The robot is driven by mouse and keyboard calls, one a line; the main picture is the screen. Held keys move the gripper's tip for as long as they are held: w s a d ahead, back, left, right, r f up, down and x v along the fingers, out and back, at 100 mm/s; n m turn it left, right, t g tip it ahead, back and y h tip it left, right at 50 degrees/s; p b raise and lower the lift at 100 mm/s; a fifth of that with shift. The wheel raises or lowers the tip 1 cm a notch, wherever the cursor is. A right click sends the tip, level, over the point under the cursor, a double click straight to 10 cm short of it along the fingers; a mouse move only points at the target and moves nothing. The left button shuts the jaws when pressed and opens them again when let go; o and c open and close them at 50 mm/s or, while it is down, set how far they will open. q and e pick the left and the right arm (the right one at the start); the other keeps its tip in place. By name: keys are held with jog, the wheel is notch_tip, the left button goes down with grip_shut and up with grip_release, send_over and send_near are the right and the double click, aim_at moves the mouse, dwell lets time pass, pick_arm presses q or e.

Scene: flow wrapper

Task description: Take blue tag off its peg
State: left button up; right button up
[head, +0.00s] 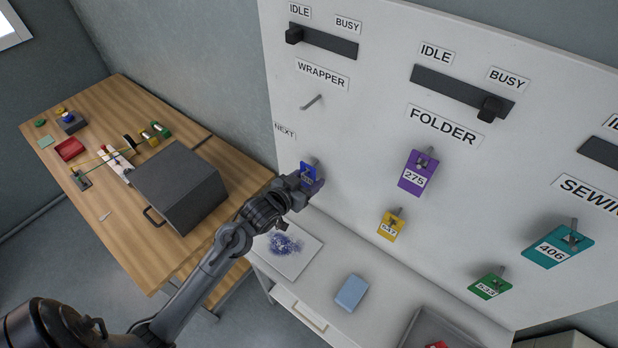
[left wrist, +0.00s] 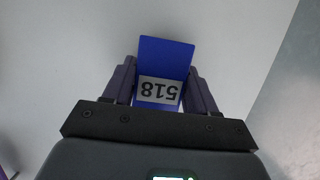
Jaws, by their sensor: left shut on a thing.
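The blue tag (head: 309,171) hangs on the white board at its peg under the NEXT label. In the left wrist view the blue tag (left wrist: 165,62) shows the number 518, upside down. My left gripper (head: 308,181) is at the tag, and its two fingers (left wrist: 164,85) are closed on the tag's sides. The tag's peg (head: 313,162) shows just above the tag in the head view; the wrist view does not show the peg. I cannot tell whether the tag is still fully on it. My right gripper is not in view.
An empty peg (head: 312,102) sits under the WRAPPER label. A purple tag (head: 411,186) and a yellow tag (head: 388,231) hang to the right. Below stands a white counter (head: 335,258) with a blue block (head: 351,292). A wooden table (head: 130,225) with a grey box (head: 180,180) is at left.

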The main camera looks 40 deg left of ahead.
aim_at(307, 184)
pick_arm(q)
jog(key=shift+s+p, duration=0.35)
jog(key=shift+s, duration=0.55)
jog(key=shift+s+d+p, duration=0.15)
jog(key=shift+s+p, duration=0.75)
jog(key=shift+s, duration=1.25)
jog(key=shift+s+p, duration=0.45)
jog(key=shift+s, duration=0.7)
jog(key=shift+s, duration=0.1)
